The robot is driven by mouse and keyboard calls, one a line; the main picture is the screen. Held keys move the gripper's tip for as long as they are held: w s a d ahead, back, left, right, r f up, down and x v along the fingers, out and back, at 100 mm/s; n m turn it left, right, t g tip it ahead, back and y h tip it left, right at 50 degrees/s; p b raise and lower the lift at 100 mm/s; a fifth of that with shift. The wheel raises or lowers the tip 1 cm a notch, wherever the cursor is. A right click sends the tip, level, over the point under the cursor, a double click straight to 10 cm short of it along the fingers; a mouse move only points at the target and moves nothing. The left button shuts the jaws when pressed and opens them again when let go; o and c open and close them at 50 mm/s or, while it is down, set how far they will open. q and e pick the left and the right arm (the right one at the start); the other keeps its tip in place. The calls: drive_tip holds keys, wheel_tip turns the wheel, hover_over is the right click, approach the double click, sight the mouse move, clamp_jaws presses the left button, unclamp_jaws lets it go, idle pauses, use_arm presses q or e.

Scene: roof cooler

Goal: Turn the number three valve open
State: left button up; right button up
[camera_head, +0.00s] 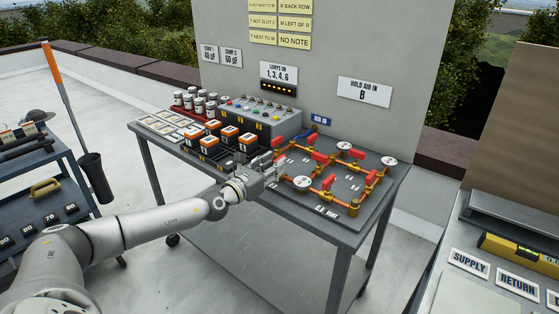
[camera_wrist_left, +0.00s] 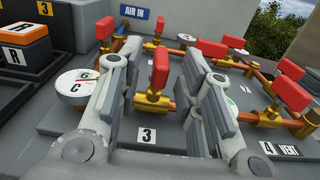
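The number three valve shows in the left wrist view as a red upright handle (camera_wrist_left: 160,68) on a brass body (camera_wrist_left: 152,103). A white label with a 3 (camera_wrist_left: 147,135) lies in front of it. My left gripper (camera_wrist_left: 162,92) is open, with one finger on each side of the red handle. Gaps show between the handle and both fingers, and I see no contact. In the head view my left gripper (camera_head: 275,172) is at the left edge of the pipework and hides most of this valve. My right gripper is not in view.
Other red-handled valves (camera_wrist_left: 290,94) stand close to the right, near a label reading 4 VENT (camera_wrist_left: 280,149). A round white gauge (camera_wrist_left: 78,82) is close on the left. The table (camera_head: 300,215) also carries orange-topped blocks (camera_head: 230,130) and a lamp box (camera_head: 262,120).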

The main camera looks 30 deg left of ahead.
sight(279, 158)
use_arm(q)
drive_tip(key=shift+w+d, duration=0.15)
drive_tip(key=shift+w, duration=1.45)
clamp_jaws()
